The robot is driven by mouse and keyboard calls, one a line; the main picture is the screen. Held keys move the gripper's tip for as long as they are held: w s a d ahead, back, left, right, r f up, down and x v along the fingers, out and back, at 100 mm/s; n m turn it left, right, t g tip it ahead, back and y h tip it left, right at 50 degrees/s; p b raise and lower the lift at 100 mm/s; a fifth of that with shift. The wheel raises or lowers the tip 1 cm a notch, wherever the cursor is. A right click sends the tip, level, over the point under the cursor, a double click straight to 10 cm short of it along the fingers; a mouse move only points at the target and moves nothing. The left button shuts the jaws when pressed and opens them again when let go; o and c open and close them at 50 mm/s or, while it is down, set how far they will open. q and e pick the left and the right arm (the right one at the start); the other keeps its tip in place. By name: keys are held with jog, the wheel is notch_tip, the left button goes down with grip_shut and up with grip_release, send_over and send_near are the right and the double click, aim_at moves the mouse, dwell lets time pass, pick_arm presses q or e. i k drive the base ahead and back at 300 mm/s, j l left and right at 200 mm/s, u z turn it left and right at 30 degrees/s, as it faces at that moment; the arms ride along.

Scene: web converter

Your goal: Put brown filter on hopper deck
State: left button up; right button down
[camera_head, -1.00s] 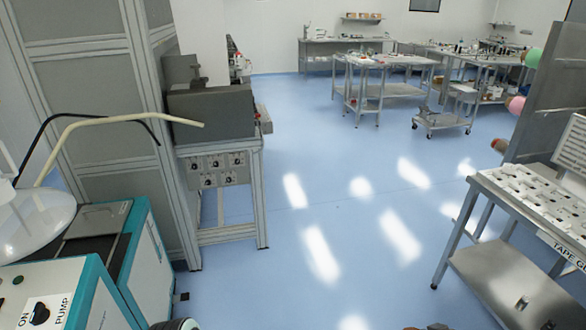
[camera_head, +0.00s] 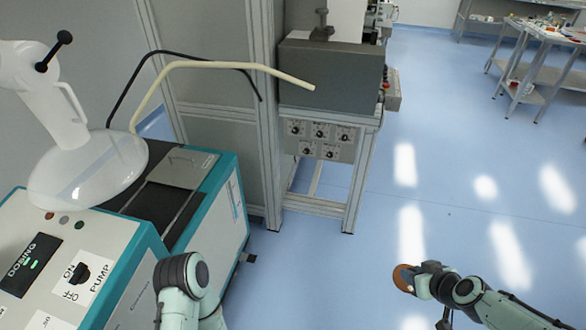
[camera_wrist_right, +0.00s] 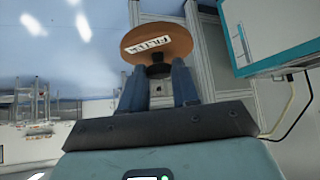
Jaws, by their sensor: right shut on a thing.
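The brown filter (camera_head: 403,278) is a round brown disc at the lower right of the head view. It also shows in the right wrist view (camera_wrist_right: 157,40), with a white label reading FILTER. My right gripper (camera_head: 420,277) is shut on it and holds it above the floor; its blue-grey fingers (camera_wrist_right: 158,78) are on a dark stub under the disc. The white hopper (camera_head: 88,170) stands on a teal and white machine at left. The machine's dark deck (camera_head: 160,206) lies beside the hopper, with a grey plate (camera_head: 182,167) at its back. My left gripper is out of view; only part of that arm shows.
A pale hose (camera_head: 220,67) and a black hose arch over the back of the machine. A grey cabinet frame (camera_head: 215,75) and a bench with knobs (camera_head: 320,140) stand behind. The blue floor (camera_head: 420,190) is open between machine and right side.

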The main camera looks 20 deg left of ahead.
aim_at(151, 211)
jog(key=i+u, duration=0.7)
jog(key=i+l+u, duration=0.2)
jog(key=u, duration=0.15)
jog(key=i+u, duration=0.2)
jog(key=u, duration=0.3)
jog(key=i+l+u, duration=0.15)
jog(key=u, duration=0.3)
jog(key=i+l+u, duration=0.2)
jog(key=u, duration=0.3)
jog(key=i+l+u, duration=0.15)
jog(key=u, duration=0.3)
jog(key=l+u, duration=0.35)
jog(key=u, duration=0.15)
jog(key=i+j+u, duration=0.15)
